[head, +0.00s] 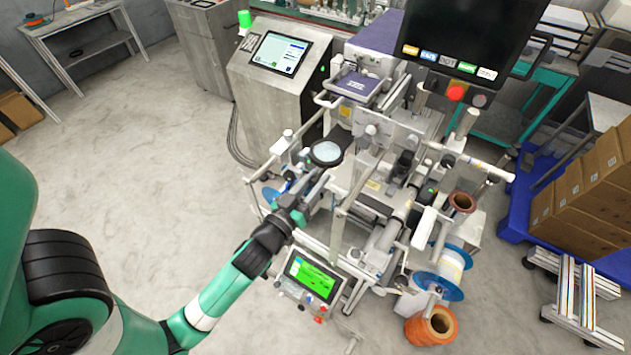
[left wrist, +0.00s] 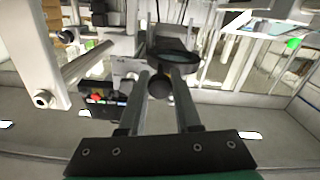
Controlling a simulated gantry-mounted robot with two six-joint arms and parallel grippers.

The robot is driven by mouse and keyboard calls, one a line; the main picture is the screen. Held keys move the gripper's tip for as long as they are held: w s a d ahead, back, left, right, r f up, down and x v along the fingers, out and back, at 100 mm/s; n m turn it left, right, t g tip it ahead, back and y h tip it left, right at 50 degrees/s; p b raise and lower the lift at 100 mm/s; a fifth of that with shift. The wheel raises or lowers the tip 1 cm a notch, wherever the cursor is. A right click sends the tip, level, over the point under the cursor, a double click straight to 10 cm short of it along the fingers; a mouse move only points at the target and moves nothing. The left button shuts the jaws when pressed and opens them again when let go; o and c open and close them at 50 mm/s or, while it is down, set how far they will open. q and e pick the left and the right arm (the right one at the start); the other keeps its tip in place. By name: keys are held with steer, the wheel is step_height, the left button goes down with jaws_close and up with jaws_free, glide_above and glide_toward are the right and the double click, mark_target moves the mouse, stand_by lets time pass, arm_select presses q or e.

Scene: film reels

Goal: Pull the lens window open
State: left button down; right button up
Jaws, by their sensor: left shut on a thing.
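The lens window (head: 326,152) is a round, dark-rimmed lens on the near left part of the machine. In the left wrist view the lens (left wrist: 176,57) lies just beyond my fingertips, seen nearly edge-on, with a dark round knob (left wrist: 159,87) on its near side. My left gripper (head: 318,179) reaches in from the lower left to the near side of the lens. In the left wrist view the two fingers of the gripper (left wrist: 160,78) stand either side of the knob and are shut on it. My right gripper is in neither view.
The machine's frame posts and rollers (head: 340,222) stand close to the right of my left gripper. A control panel with a green screen (head: 311,279) is below it. Wire spools (head: 432,325) are at the lower right. The floor at left is clear.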

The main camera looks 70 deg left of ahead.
arm_select(q)
steer(key=shift+s+d, duration=0.2)
steer(key=shift+s, duration=0.1)
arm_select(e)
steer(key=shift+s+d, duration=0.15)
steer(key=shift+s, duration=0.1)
arm_select(q)
steer(key=shift+w+a, duration=0.1)
steer(key=shift+w, duration=0.05)
steer(key=c, duration=0.6)
jaws_free()
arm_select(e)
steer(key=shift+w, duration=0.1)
arm_select(q)
steer(key=b+v, duration=0.3)
steer(key=v, duration=0.8)
steer(key=shift+s, duration=0.25)
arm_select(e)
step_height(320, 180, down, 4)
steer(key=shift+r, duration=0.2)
